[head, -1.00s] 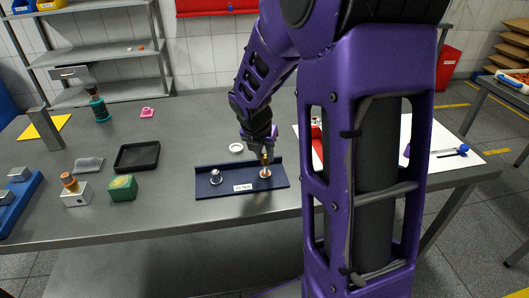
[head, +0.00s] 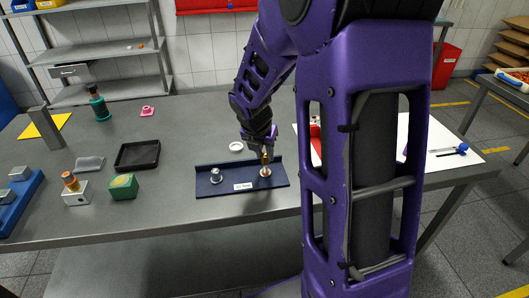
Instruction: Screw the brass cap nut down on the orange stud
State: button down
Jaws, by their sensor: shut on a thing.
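The orange stud (head: 265,173) stands at the right end of a dark blue tray (head: 236,179) on the grey table; mostly its orange and pale base shows. My gripper (head: 266,157) points down right above it and is shut on the brass cap nut (head: 265,162), a small gold piece between the fingertips. The nut is in line with the stud; whether its thread is engaged is too small to tell. A second stud with a silver nut (head: 216,176) stands at the tray's left end.
A white ring (head: 236,147) lies behind the tray. To the left are a black tray (head: 138,155), a green box (head: 123,187) and a grey block with an orange top (head: 74,190). My arm hides part of the table's right side.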

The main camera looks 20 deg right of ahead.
jog(key=shift+f+b, duration=0.75)
jog(key=shift+f, duration=0.6)
jog(key=m, duration=0.1)
jog(key=m+g, duration=0.1)
jog(key=m, duration=0.1)
jog(key=m+h, duration=0.1)
jog(key=m, duration=0.1)
jog(key=shift+w+a+g, duration=0.15)
jog(key=shift+w+g, duration=0.1)
jog(key=shift+g, duration=0.05)
jog(key=shift+m+g, duration=0.4)
jog(key=shift+m, duration=0.7)
jog(key=shift+f, duration=0.1)
jog(key=shift+w+m+g+h, duration=0.1)
jog(key=shift+m+g+h, duration=0.25)
jog(key=shift+m, duration=0.75)
jog(key=m+g, duration=0.2)
jog(key=m, duration=0.2)
jog(key=shift+w+m, duration=0.1)
jog(key=shift+m, duration=0.3)
jog(key=shift+f, duration=0.1)
